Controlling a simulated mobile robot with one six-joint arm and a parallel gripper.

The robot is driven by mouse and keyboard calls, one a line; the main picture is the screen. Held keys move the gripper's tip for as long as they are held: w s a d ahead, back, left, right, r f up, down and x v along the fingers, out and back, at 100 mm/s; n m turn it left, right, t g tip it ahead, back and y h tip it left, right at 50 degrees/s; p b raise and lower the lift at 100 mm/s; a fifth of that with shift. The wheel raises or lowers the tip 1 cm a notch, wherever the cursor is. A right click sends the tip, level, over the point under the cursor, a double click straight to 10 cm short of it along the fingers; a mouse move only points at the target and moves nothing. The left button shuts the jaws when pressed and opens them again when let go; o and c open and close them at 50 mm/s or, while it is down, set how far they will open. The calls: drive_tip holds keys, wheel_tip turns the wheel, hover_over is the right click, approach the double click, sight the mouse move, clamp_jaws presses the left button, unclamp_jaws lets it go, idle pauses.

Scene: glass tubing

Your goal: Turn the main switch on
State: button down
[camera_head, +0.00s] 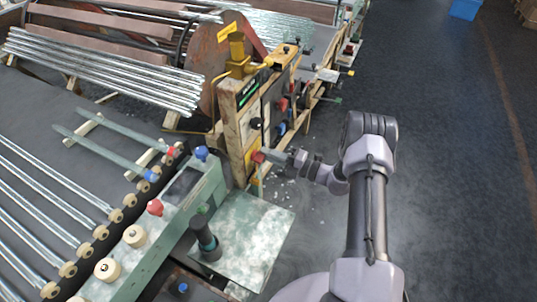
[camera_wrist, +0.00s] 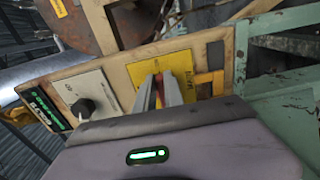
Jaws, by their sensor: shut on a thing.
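The main switch shows as a red handle on a yellow plate (camera_wrist: 187,68) on the side of the wooden control box. In the wrist view its red part (camera_wrist: 159,92) shows as a narrow strip between my fingers. In the head view the red switch (camera_head: 258,157) sits low on the box's near end. My gripper (camera_wrist: 166,90) is closed on the switch, its fingertips against the yellow plate; it also shows in the head view (camera_head: 268,156). The fingers hide most of the switch, so its turn position cannot be told.
A black knob (camera_wrist: 83,107) on a white plate sits left of the switch in the wrist view. A green machine with a red button (camera_head: 155,207) and glass tubes on rollers stands at the left. Clear floor (camera_head: 450,150) lies to the right.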

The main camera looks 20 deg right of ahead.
drive_tip(key=c, duration=1.4)
unclamp_jaws()
drive_tip(key=shift+c, duration=0.2)
drive_tip(key=shift+s, duration=0.1)
drive_tip(key=p+v, duration=0.3)
drive_tip(key=v, duration=1.4)
drive_tip(key=shift+s+d, duration=0.1)
